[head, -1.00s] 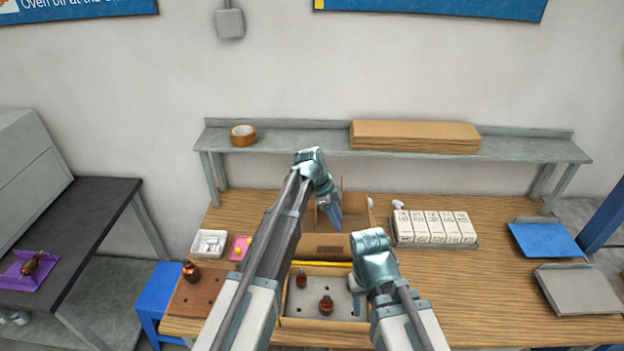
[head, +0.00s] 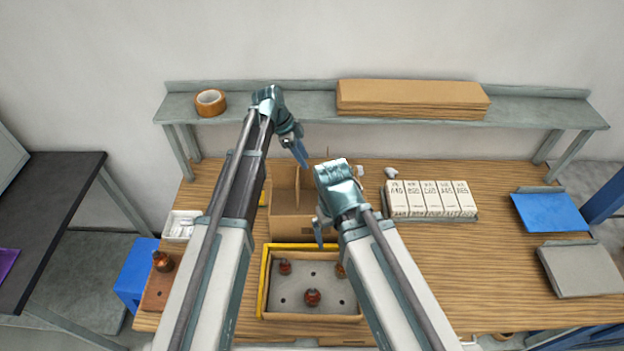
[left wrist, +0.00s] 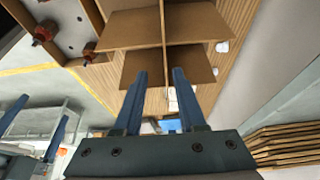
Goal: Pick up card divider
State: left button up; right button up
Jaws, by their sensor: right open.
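The card divider (head: 298,187), made of crossed brown cardboard panels, stands upright in the open cardboard box (head: 292,225) in the middle of the table. In the left wrist view the divider (left wrist: 190,26) shows as a cross. My left gripper (head: 302,153) is above the box's far side. In its wrist view (left wrist: 160,72) the fingers are apart, and a divider panel runs between them in the picture; I cannot tell whether they touch it. My right gripper (head: 318,235) is open near the box's front right corner. The right arm hides part of the box.
A yellow-edged tray (head: 263,285) with small armatures (head: 312,297) is in front of the box. A row of white cartons (head: 430,199) stands to the right. Behind is a shelf (head: 270,103) with tape (head: 210,102) and flat cardboard (head: 412,98). The table's right side has free room.

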aim_at(313, 178)
pick_arm(q)
jog(key=b+x, duration=0.5)
jog(key=x, duration=0.2)
jog(key=shift+b, duration=0.3)
jog(key=b+x, duration=0.3)
jog(key=w+b+x, duration=0.1)
jog(key=b+x, duration=0.1)
jog(key=shift+a+f, duration=0.15)
jog(key=shift+f, duration=0.15)
jog(key=shift+r, duration=0.1)
jog(key=shift+c, duration=0.3)
grip_shut()
dwell(0.6)
